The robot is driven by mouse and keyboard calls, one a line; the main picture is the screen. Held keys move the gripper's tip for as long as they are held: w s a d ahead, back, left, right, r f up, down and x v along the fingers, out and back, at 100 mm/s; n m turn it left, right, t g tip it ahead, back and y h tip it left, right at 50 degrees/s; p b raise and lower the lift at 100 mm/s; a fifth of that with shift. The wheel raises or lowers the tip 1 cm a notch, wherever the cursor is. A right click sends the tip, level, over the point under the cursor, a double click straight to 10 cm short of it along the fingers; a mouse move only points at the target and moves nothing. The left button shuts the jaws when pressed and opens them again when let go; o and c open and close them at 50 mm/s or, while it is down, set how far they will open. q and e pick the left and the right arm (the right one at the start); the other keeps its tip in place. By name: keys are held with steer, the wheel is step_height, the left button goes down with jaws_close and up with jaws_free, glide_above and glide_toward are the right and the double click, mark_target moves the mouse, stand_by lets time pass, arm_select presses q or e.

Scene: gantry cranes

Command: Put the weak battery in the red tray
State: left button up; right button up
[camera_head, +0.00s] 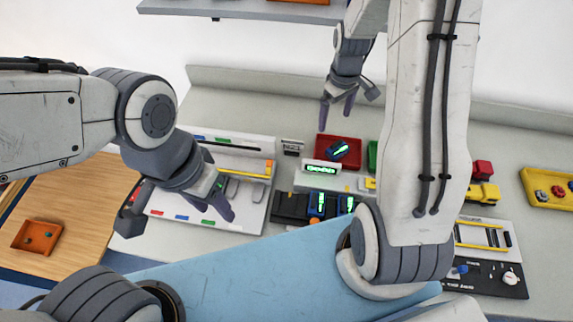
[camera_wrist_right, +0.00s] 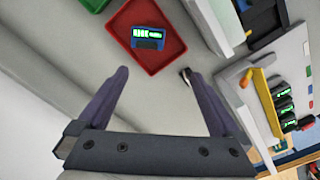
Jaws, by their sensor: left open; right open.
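The red tray (camera_head: 352,141) stands on the bench at the back; it also shows in the right wrist view (camera_wrist_right: 165,62). A blue battery with a lit green display (camera_head: 337,151) lies in it, tilted in the head view and plain in the wrist view (camera_wrist_right: 148,38). My right gripper (camera_head: 337,112) is open and empty, above and behind the tray, with its fingers (camera_wrist_right: 158,76) apart from the battery. My left gripper (camera_head: 222,190) is open over the white panel at left. More blue batteries (camera_head: 317,205) with green displays sit in a black holder in front of the tray.
A grey unit with a green display (camera_head: 321,167) stands just in front of the red tray. A green tray (camera_head: 372,155) is beside it, partly behind my right arm. A yellow tray (camera_head: 550,203) is at far right. A white panel (camera_head: 245,205) with coloured marks lies left.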

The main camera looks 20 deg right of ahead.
steer(key=s+a+r+n, duration=0.1)
steer(key=s+a+r, duration=0.35)
steer(key=a, duration=0.45)
steer(key=s+a+r+n, duration=0.1)
steer(key=s+a+r, duration=0.35)
steer(key=a, duration=0.35)
steer(key=s+a+r+n+y+b, duration=0.1)
steer(key=s+a+b, duration=0.2)
steer(key=s, duration=1.1)
steer(key=a, duration=0.3)
steer(key=shift+s+a, duration=0.2)
steer(key=shift+s, duration=0.1)
